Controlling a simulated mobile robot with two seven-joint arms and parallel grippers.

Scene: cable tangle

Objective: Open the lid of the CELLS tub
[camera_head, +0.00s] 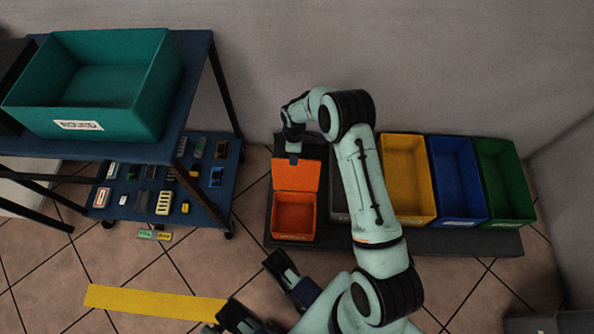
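The orange tub (294,216) stands at the left end of the row of tubs, and the label on its front is too small to read. Its orange lid (296,176) is swung up at the back, and the inside of the tub shows. My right gripper (293,153) is at the lid's top edge, at or just behind it. Its fingers are small and partly hidden, so I cannot tell whether they hold the lid. My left gripper (250,284) is low in the picture, in front of the tubs, with its two dark fingers apart and nothing between them.
Yellow (407,181), blue (458,181) and green (504,181) open tubs stand to the right on a dark platform (470,243). My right arm hides part of a grey tub (338,205). A cart (205,75) at left carries a teal bin (140,105) above several small parts.

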